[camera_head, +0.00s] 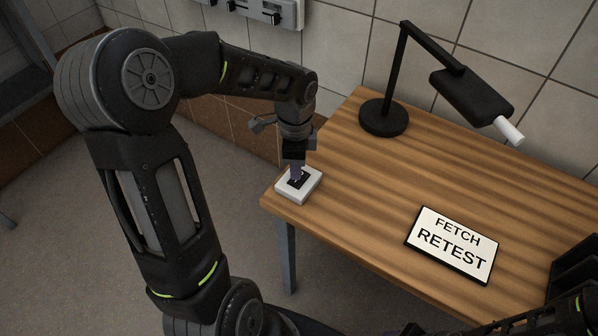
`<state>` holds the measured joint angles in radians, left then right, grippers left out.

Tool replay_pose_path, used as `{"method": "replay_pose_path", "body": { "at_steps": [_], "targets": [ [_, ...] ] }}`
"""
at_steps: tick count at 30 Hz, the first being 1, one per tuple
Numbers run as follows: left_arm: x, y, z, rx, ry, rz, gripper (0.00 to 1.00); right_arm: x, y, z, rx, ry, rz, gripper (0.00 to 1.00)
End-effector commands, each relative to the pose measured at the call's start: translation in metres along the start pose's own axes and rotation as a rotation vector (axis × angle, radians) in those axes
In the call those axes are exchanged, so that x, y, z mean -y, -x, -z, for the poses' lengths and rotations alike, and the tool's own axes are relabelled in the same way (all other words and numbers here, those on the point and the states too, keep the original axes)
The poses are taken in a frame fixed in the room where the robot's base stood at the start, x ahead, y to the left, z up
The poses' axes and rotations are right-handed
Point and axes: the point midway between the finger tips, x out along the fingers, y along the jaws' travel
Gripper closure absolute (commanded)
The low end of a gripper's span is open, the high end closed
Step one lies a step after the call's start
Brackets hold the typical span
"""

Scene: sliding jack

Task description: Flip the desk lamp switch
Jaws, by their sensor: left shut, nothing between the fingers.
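The switch (311,187) is a small white box with a dark inset, lying near the left corner of the wooden desk. My left gripper (296,177) is shut and points down right over the switch, its tips at or just above the dark inset. I cannot tell whether they touch it. The fingers hide part of the inset, so the rocker's position does not show. The black desk lamp (384,117) stands at the back of the desk, its head reaching right with a white bulb (508,131) at the end.
A sign reading "FETCH RETEST" (451,243) lies on the wooden desk (365,205). A black tray-like object (577,266) sits at the right edge. A grey panel with sliders (262,8) hangs on the tiled wall. The desk between switch and sign is clear.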

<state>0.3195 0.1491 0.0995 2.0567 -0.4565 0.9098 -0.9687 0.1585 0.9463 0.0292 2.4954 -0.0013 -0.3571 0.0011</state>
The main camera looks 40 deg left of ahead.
Motion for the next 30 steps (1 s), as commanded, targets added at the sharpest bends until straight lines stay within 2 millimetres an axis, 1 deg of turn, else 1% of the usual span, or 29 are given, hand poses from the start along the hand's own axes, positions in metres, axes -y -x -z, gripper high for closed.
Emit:
{"method": "replay_pose_path", "body": {
  "at_steps": [1, 15, 19, 30],
  "targets": [
    [0.000, 0.009, 0.000, 0.000, 0.000, 0.001, 1.00, 0.003, 0.008, 0.000, 0.000, 0.000, 0.000, 0.64],
    [0.000, 0.050, 0.000, 0.000, -0.001, 0.001, 1.00, 0.015, 0.039, 0.000, 0.000, 0.000, 0.000, 0.64],
    [0.000, 0.054, 0.000, 0.000, 0.000, 0.001, 1.00, 0.016, 0.042, 0.000, 0.000, 0.000, 0.000, 0.64],
    [0.000, 0.053, 0.000, 0.000, 0.000, 0.001, 1.00, 0.016, 0.041, 0.000, 0.000, 0.000, 0.000, 0.64]
  ]
}}
